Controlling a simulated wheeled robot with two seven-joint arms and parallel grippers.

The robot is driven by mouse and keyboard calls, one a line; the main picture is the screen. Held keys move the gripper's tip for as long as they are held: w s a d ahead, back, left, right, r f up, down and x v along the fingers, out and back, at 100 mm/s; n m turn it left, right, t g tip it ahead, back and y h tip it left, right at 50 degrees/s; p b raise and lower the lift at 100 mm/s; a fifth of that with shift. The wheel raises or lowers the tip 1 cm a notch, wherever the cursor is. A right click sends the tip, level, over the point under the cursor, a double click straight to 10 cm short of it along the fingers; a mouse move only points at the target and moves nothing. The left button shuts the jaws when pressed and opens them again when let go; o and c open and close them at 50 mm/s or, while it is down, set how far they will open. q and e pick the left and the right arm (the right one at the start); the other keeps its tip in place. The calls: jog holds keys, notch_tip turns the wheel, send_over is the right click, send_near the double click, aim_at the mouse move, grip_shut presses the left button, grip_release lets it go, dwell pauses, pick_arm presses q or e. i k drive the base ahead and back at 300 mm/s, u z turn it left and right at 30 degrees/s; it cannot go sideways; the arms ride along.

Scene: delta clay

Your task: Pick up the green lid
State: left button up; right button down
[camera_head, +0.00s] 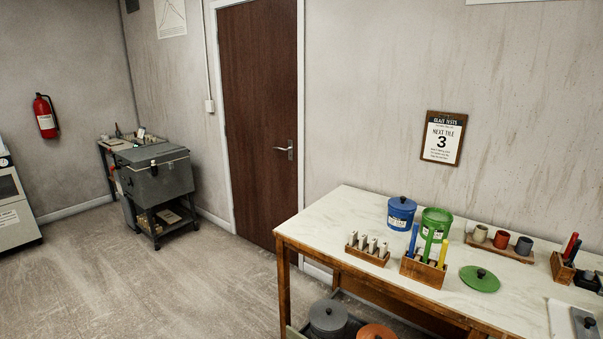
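The green lid (480,279) is a flat round disc with a dark knob on top. It lies on the white tabletop, to the right of the wooden holder with colored sticks. A green bucket (436,222) stands open behind that holder, with no lid on it. Neither of my grippers shows in the head view.
The wooden holder (425,272) stands left of the lid. A blue lidded pot (401,213), a rack of pale pieces (368,252) and a tray of small cups (499,247) are on the table (330,222). A red-and-black tool block (562,270) stands right.

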aim_at(480, 279)
jog(key=z, duration=1.4)
jog(key=i, duration=0.15)
jog(key=u, duration=0.15)
